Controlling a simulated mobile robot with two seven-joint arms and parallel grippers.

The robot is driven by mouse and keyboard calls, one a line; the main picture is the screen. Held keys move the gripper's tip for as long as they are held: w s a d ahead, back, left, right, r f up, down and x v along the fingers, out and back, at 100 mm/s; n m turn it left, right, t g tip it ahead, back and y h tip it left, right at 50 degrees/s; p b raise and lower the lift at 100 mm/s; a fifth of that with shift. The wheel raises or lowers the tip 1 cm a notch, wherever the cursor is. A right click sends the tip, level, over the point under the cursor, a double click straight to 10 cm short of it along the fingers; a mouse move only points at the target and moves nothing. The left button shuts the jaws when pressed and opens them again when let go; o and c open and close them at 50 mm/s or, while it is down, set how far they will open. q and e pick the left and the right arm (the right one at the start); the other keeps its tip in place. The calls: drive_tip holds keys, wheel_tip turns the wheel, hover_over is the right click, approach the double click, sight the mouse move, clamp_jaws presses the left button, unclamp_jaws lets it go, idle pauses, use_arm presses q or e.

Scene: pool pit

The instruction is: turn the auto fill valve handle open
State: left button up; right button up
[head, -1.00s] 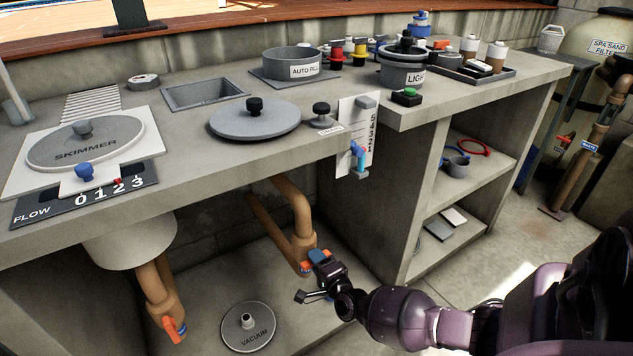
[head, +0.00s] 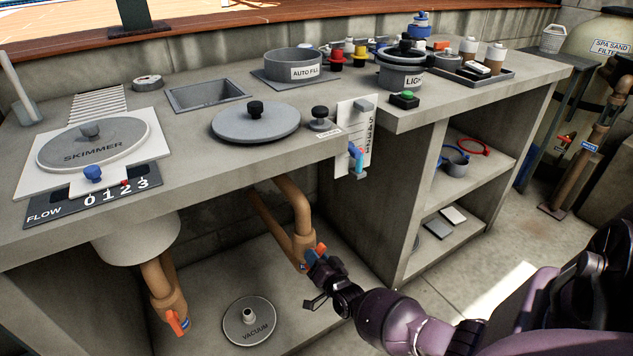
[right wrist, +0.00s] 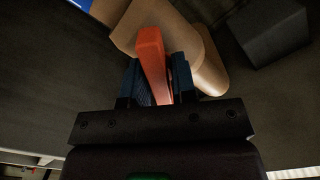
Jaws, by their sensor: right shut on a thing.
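The orange valve handle (head: 320,249) sits on a tan pipe (head: 300,225) under the counter, below the grey pot labelled AUTO FILL (head: 291,63). My right gripper (head: 313,260) is at this handle, reaching in from the lower right. In the right wrist view the orange handle (right wrist: 151,55) stands between the blue finger pads of my right gripper (right wrist: 155,82), which are shut on it. The handle's end reaches past the pads, with the tan pipe (right wrist: 190,40) behind it. The gripper hides part of the valve in the head view. My left gripper is not in view.
A second orange handle (head: 175,322) is on a tan pipe under the skimmer, to the left. A round VACUUM lid (head: 249,320) lies on the floor below. The concrete counter (head: 200,215) overhangs the valve. A shelf unit (head: 425,190) stands to the right.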

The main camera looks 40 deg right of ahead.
drive_tip(key=n, duration=0.4)
use_arm(q)
drive_tip(key=shift+p, duration=0.3)
use_arm(e)
drive_tip(key=shift+n, duration=1.7)
drive_tip(key=o, duration=0.9)
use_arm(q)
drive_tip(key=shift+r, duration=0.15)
use_arm(e)
drive_tip(key=shift+s, duration=0.15)
